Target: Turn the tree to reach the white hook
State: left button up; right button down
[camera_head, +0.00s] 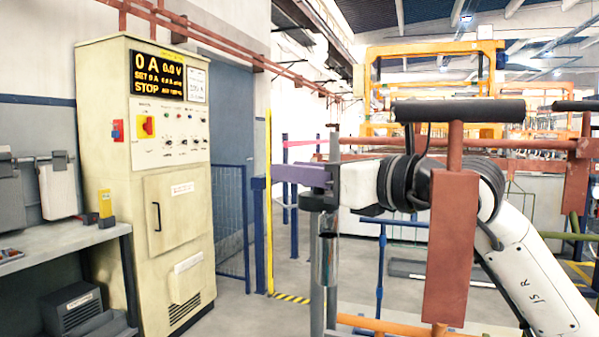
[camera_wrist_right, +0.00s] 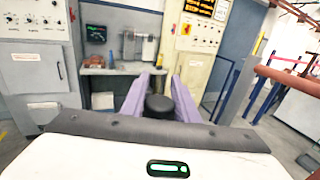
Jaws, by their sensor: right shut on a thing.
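My right gripper (camera_head: 300,173) has purple fingers and comes in from the right at mid-height. In the right wrist view its fingers (camera_wrist_right: 160,96) stand on both sides of a dark round-topped piece (camera_wrist_right: 160,106), and the jaws are shut on it. In the head view this is at a grey upright post (camera_head: 331,290), which I take for the tree. A shiny metal cylinder (camera_head: 325,258) is beside the post, below the gripper. I cannot make out a white hook in either view. My left gripper is not in view.
A copper-red plate (camera_head: 452,250) under a black bar (camera_head: 459,111) stands in front of my right arm. A cream control cabinet (camera_head: 165,230) and a workbench (camera_head: 60,240) stand at left. Blue railings (camera_head: 232,205) are behind. Floor (camera_head: 262,315) is open between cabinet and post.

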jog(key=c, duration=1.4)
grip_release()
jog(key=shift+c, duration=0.2)
notch_tip(320, 180, up, 10)
jog(key=shift+c, duration=0.4)
